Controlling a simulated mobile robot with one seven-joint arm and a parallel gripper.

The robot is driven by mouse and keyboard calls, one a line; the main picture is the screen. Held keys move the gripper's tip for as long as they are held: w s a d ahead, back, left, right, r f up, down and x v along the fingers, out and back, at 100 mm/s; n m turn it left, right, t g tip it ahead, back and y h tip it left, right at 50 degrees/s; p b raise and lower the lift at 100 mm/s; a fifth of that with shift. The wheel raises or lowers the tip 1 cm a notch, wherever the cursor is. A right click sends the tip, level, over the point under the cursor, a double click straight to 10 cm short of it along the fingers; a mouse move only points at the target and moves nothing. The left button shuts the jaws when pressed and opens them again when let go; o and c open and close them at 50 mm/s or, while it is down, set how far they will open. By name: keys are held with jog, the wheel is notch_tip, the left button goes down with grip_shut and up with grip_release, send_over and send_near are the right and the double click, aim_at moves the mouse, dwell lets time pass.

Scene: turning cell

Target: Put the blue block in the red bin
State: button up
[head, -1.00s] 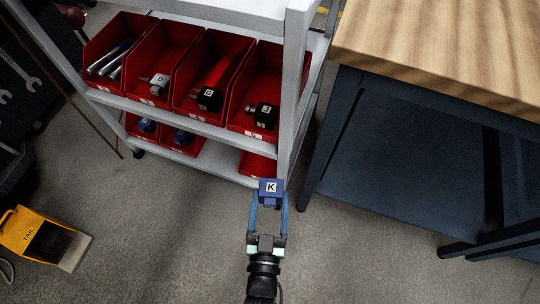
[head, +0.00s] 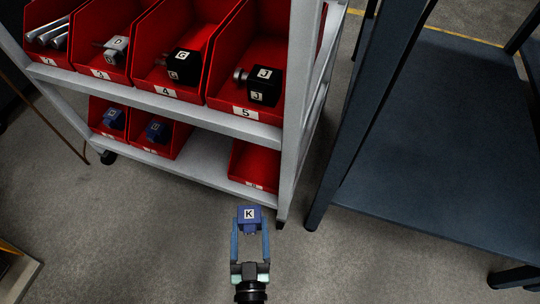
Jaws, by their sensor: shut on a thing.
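The blue block (head: 249,218), marked with a white K label, is between the fingertips of my gripper (head: 249,236). My gripper is shut on it and holds it in front of the shelf cart, near the lower shelf. A red bin (head: 254,166) on the lower shelf's right end looks empty, just beyond the block; its number is too small to read.
The upper shelf holds several red bins (head: 240,112) with rods and black or grey blocks in them. A pale grey cart post (head: 299,110) stands right of the bins. A dark blue workbench (head: 440,150) is at the right.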

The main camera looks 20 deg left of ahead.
jog(key=shift+w+a+f, duration=0.1)
jog(key=shift+w+f, duration=0.05)
jog(key=shift+f, duration=0.25)
jog(key=b+x, duration=0.9)
jog(key=x, duration=0.8)
jog(key=shift+w+a, duration=0.25)
jog(key=shift+w, duration=0.1)
notch_tip(320, 180, down, 4)
jog(key=b, duration=0.3)
jog(key=shift+r+b, duration=0.15)
jog(key=shift+b, duration=0.15)
jog(key=shift+r, duration=0.1)
jog(key=o, duration=1.3)
jog(key=shift+f, duration=0.2)
